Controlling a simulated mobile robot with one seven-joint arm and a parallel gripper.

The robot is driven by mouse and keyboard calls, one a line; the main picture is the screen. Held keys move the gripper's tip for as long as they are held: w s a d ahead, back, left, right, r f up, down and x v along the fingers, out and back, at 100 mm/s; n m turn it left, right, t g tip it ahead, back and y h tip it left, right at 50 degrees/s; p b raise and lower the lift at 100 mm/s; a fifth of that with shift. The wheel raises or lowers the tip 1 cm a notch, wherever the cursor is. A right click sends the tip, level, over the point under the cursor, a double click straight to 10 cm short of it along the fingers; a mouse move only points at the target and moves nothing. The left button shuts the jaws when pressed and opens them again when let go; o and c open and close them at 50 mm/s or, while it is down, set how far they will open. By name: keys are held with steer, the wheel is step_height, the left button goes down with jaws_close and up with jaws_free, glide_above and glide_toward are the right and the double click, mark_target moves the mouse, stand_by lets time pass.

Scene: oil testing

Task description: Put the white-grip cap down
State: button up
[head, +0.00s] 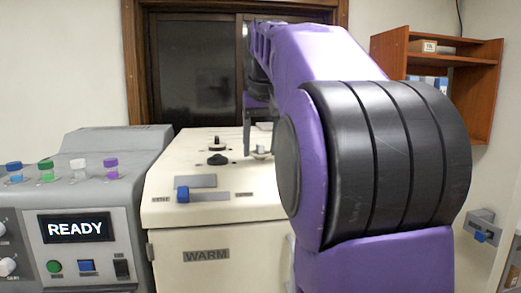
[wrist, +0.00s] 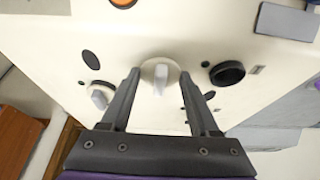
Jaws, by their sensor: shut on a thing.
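The white-grip cap (wrist: 160,72) is a pale round disc with a raised light grip, between my fingertips in the wrist view. In the head view the cap (head: 261,153) shows low by the fingertip, over the cream top of the WARM machine (head: 206,256). My gripper (wrist: 161,77) points down at the machine top and is shut on the cap. Whether the cap touches the surface or hangs just above it, I cannot tell. In the head view my arm hides part of the gripper and the right of the machine top.
The READY console (head: 100,225) stands left, with several coloured-cap vials.

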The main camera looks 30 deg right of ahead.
steer(key=shift+f, duration=0.2)
steer(key=shift+f, duration=0.1)
steer(key=o, duration=1.3)
steer(key=shift+r, duration=0.6)
steer(key=p+v, duration=0.1)
steer(key=v, duration=1)
steer(key=shift+s+r, duration=0.1)
steer(key=shift+s, duration=0.15)
steer(key=shift+a, duration=0.1)
